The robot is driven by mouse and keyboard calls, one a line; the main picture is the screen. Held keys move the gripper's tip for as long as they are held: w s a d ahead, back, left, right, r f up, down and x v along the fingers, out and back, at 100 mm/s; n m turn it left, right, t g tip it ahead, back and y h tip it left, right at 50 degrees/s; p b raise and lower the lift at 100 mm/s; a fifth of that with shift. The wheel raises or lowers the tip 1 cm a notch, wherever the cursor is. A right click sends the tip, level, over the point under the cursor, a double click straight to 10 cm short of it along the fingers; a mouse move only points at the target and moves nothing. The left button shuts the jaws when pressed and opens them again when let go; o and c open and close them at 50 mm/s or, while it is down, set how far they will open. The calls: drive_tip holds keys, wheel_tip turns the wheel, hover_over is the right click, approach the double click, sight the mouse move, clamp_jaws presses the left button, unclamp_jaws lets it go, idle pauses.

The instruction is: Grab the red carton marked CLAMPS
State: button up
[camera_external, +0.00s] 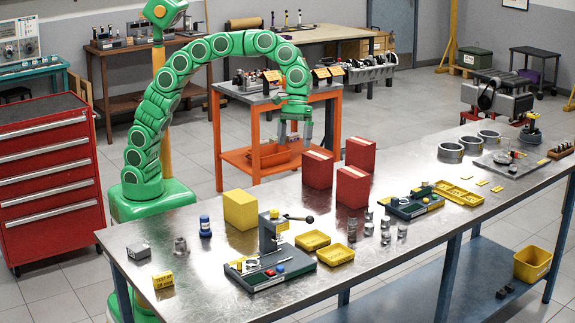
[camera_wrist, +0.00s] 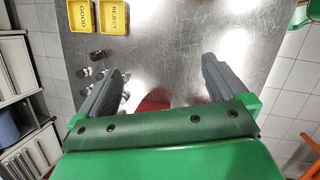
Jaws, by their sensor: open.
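Three red cartons stand on the metal bench: a left one (camera_external: 317,170), a back right one (camera_external: 361,153) and a front one (camera_external: 352,189). No CLAMPS marking can be read on any of them. My gripper (camera_external: 295,138) points down with its fingers apart, above and behind the left carton in the external view. In the wrist view my gripper (camera_wrist: 165,68) is open with nothing held between its fingers. A piece of a red carton (camera_wrist: 152,104) shows low between the fingers, mostly hidden by my green gripper body; I cannot tell which carton it is.
A yellow box (camera_external: 240,210) and a press fixture (camera_external: 270,250) stand left of the cartons. Small metal cylinders (camera_external: 385,230) and yellow trays (camera_external: 313,240) lie in front. In the wrist view trays marked GOOD (camera_wrist: 82,17) and REJECT (camera_wrist: 114,16) sit at top left.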

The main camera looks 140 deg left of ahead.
drive_tip(key=a+f+n+t, duration=0.15)
drive_tip(key=a+n, duration=0.25)
drive_tip(key=a, duration=0.9)
drive_tip(key=n+y, duration=0.3)
drive_tip(key=n, duration=0.9)
approach(359, 140)
drive_tip(key=shift+t, duration=0.25)
drive_tip(key=x, duration=0.2)
drive_tip(key=d+x, duration=0.1)
drive_tip(key=x, duration=0.2)
drive_tip(key=shift+w+d+f, duration=0.1)
drive_tip(key=shift+w+f, duration=0.1)
drive_tip(key=shift+w, duration=0.1)
drive_tip(key=shift+f, duration=0.1)
drive_tip(key=shift+a+x, duration=0.2)
drive_tip(key=shift+x, duration=1.25)
drive_tip(key=f, duration=0.2)
drive_tip(key=shift+w+a+f, duration=0.1)
drive_tip(key=shift+a+f, duration=0.15)
drive_tip(key=shift+a, duration=0.05)
drive_tip(key=shift+x, duration=1.1)
